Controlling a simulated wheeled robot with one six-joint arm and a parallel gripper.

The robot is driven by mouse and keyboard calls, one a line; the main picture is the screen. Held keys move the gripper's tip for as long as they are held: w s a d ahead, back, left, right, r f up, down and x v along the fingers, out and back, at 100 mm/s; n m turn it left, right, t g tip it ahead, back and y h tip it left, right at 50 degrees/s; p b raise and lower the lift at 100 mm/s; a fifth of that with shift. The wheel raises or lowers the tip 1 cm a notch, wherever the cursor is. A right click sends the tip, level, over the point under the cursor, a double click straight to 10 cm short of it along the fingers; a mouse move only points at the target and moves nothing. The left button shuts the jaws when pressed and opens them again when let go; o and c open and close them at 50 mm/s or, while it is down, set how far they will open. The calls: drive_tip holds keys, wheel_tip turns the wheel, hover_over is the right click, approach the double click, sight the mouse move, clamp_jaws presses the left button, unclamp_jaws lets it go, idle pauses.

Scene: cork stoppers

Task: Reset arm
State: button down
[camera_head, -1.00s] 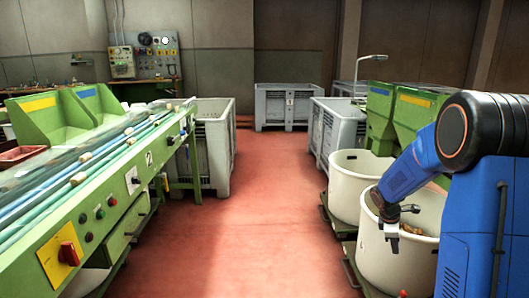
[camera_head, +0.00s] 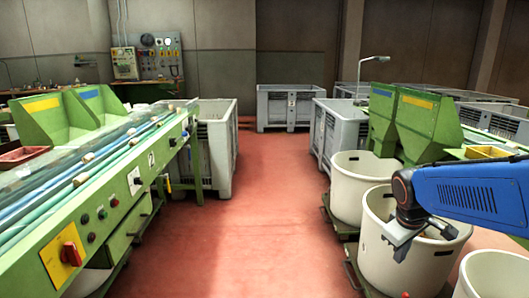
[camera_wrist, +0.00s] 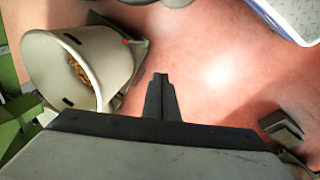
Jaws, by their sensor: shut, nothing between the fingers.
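My gripper (camera_head: 401,254) is in the lower right of the head view, at the end of my blue arm, and overlaps the rim of a white round tub (camera_head: 376,270). In the wrist view my gripper (camera_wrist: 160,77) has its two dark fingers together, empty, with red floor behind them. A white tub (camera_wrist: 112,45) holding brown corks (camera_wrist: 80,72) lies to the left of the fingers there, apart from them.
Another white tub (camera_head: 345,205) stands behind, and a third (camera_head: 490,278) is at the bottom right. Green hoppers (camera_head: 425,128) stand behind the tubs. A green conveyor machine (camera_head: 130,200) lines the left. Grey crates (camera_head: 290,108) stand at the back. The red floor (camera_head: 270,230) between is clear.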

drive_tip(key=s+a+m+t+y, duration=0.1)
drive_tip(key=s+a+m, duration=0.1)
drive_tip(key=s, duration=0.6)
drive_tip(key=s+a+r+m+t+y, duration=0.1)
drive_tip(key=s+a+m, duration=0.2)
drive_tip(key=s+a, duration=0.2)
drive_tip(key=shift+s+a+r, duration=0.2)
drive_tip(key=shift+s+a, duration=0.1)
drive_tip(key=shift+s, duration=1.6)
